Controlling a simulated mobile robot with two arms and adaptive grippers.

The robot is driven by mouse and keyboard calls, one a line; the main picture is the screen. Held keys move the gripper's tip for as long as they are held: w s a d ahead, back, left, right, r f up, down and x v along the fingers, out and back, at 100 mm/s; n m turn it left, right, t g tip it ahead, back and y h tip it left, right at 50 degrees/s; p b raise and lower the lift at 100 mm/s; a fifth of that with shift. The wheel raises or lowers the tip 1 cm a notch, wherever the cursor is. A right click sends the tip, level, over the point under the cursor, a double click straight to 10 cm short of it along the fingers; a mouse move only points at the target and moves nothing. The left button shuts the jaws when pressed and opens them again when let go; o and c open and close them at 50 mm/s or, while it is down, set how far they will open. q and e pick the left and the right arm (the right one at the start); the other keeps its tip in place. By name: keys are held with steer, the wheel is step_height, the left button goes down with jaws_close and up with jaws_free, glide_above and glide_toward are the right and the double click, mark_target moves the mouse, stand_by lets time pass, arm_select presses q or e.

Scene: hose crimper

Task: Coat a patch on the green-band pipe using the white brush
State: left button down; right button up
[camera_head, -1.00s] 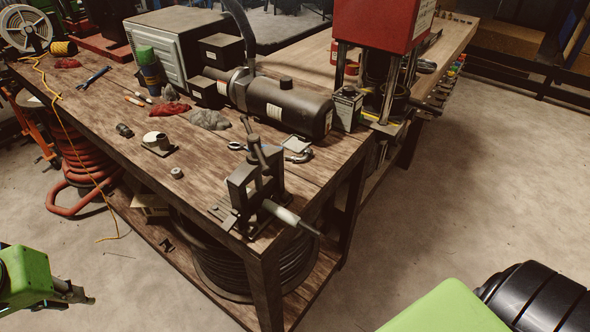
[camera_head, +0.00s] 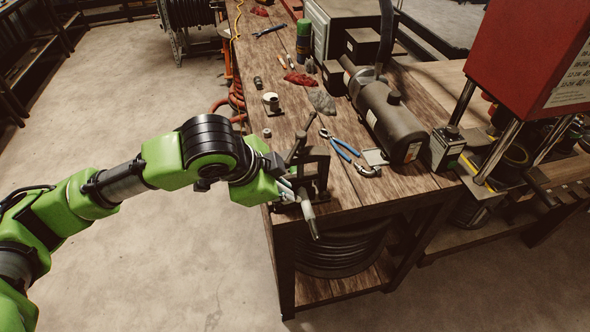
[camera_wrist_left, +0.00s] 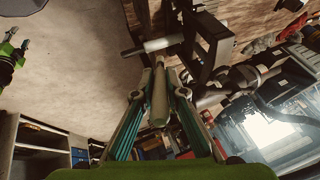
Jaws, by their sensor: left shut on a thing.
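The pipe (camera_head: 307,212) sticks out of a dark clamp (camera_head: 313,170) at the table corner, its near part pale and its end dark. It also shows as a pale cylinder in the wrist view (camera_wrist_left: 152,46). I cannot make out a green band. My left gripper (camera_head: 282,186) is beside the clamp and pipe. In the wrist view its two fingers (camera_wrist_left: 160,97) are shut on a slim greyish-pale cylinder, apparently the brush (camera_wrist_left: 159,105). The brush's far end points at the pipe and looks close to it; contact is unclear. A green-and-black part at the wrist view's left edge (camera_wrist_left: 10,58) seems to be my right gripper.
Blue-handled pliers (camera_head: 342,145), a black cylinder machine (camera_head: 390,118), rags and small parts lie on the wooden table (camera_head: 345,190). A red press (camera_head: 515,55) stands at the right. A coiled hose (camera_head: 345,250) lies below.

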arm_select(q)
steer(key=shift+w+d+r+m+h, duration=0.1)
steer(key=shift+d+r+m+h, duration=0.25)
steer(key=shift+r+m, duration=0.2)
steer(key=shift+d+m+p, duration=0.35)
steer(key=shift+d, duration=0.05)
step_height(320, 180, down, 6)
steer(key=b, duration=0.7)
steer(key=shift+d, duration=0.4)
arm_select(e)
step_height(320, 180, down, 6)
steer(key=shift+a, duration=0.2)
steer(key=shift+d, duration=0.15)
steer(key=shift+d, duration=0.3)
